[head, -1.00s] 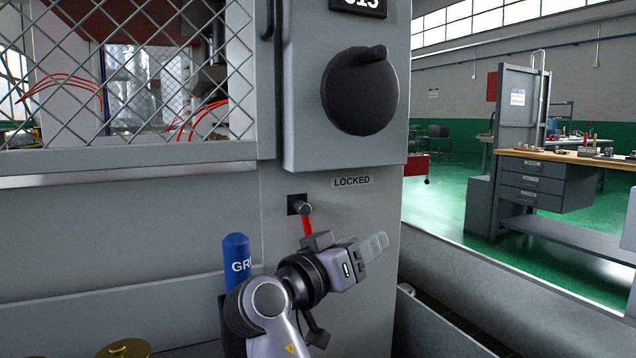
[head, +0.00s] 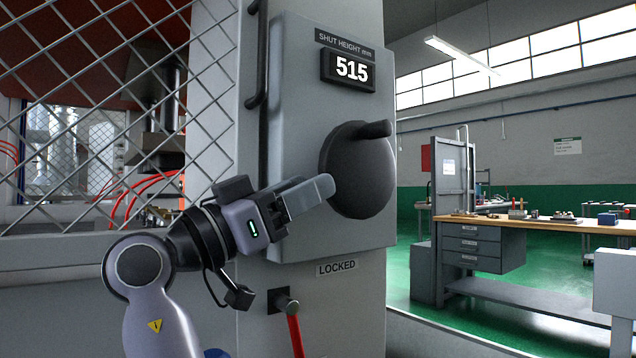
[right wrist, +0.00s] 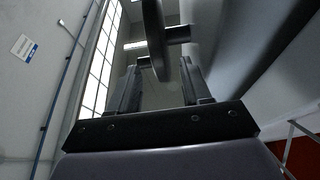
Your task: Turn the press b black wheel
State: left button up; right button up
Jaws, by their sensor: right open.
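The black wheel (head: 352,185) is a dark disc on the press's grey control box, with a peg handle (head: 376,129) near its top. My right gripper (head: 326,187) is at the wheel's left edge in the head view, its fingers pointing right towards it. In the right wrist view the wheel (right wrist: 155,38) shows nearly edge-on, beyond and between the two spread fingers of the gripper (right wrist: 159,84). The gripper is open; whether it touches the wheel cannot be told. My left gripper is out of view.
A display reading 515 (head: 347,71) sits above the wheel. A mesh guard (head: 85,120) is at left. A workbench (head: 520,225) stands well behind at right.

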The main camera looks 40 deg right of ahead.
aim_at(362, 170)
jog(key=shift+x, duration=1.85)
grip_shut()
